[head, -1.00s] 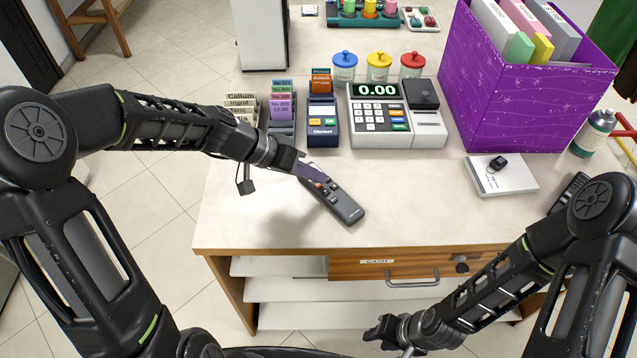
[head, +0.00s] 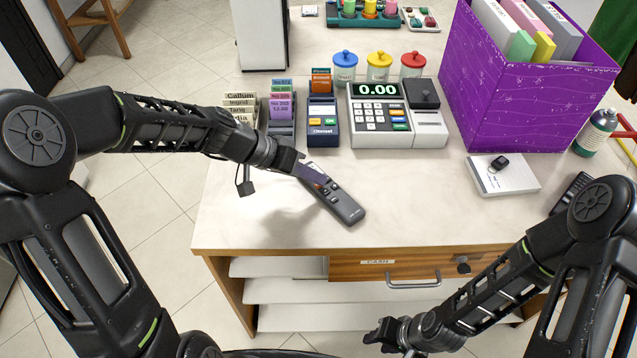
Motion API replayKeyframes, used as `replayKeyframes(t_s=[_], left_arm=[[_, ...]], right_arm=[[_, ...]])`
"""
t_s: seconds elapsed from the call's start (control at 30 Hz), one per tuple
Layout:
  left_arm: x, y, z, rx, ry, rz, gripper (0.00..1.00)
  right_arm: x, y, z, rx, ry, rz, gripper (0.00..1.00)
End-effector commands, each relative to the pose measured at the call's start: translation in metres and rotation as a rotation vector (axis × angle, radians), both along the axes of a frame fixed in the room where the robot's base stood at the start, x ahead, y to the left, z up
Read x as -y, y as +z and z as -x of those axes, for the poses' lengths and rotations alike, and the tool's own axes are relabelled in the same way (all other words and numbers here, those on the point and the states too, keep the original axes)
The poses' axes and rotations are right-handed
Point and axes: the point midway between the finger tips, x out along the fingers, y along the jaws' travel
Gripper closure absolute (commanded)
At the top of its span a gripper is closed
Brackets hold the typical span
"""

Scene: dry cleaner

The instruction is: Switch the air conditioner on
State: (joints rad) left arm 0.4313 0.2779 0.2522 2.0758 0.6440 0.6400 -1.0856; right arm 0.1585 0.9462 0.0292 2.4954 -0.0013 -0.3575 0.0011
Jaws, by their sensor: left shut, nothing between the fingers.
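A dark grey remote control (head: 343,206) lies on the pale counter, slanting from upper left to lower right. The gripper hides part of that end. My right gripper (head: 374,336) is low in front of the counter, away from the remote; its fingers are too small and dark to read. No air conditioner is clearly visible.
A cash register (head: 381,125), card terminal (head: 322,127) and ticket holders stand behind the remote. A purple box (head: 520,95) stands at the right, with a white pad (head: 502,176) carrying a black key fob before it. Another dark device (head: 571,192) lies beside my right arm. The counter's front middle is clear.

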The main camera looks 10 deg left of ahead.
Motion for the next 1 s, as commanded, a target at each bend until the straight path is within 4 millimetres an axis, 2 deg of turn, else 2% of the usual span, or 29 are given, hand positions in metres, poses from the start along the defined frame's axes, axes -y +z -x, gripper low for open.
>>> replayKeyframes(t_s=[0.17,0.5,0.87,1.0], left_arm=[[0.000,0.000,0.000,0.000,0.000,0.000,1.00],[0.000,0.014,0.000,0.000,0.001,-0.001,1.00],[0.000,0.015,0.000,0.000,0.000,0.000,1.00],[0.000,0.022,0.000,0.001,-0.001,0.000,1.00]], right_arm=[[0.000,0.000,0.000,0.000,0.000,0.000,0.64],[0.000,0.005,0.000,0.000,0.000,0.000,0.64],[0.000,0.005,0.000,0.000,0.000,0.000,0.64],[0.000,0.010,0.000,0.000,0.000,0.000,0.64]])
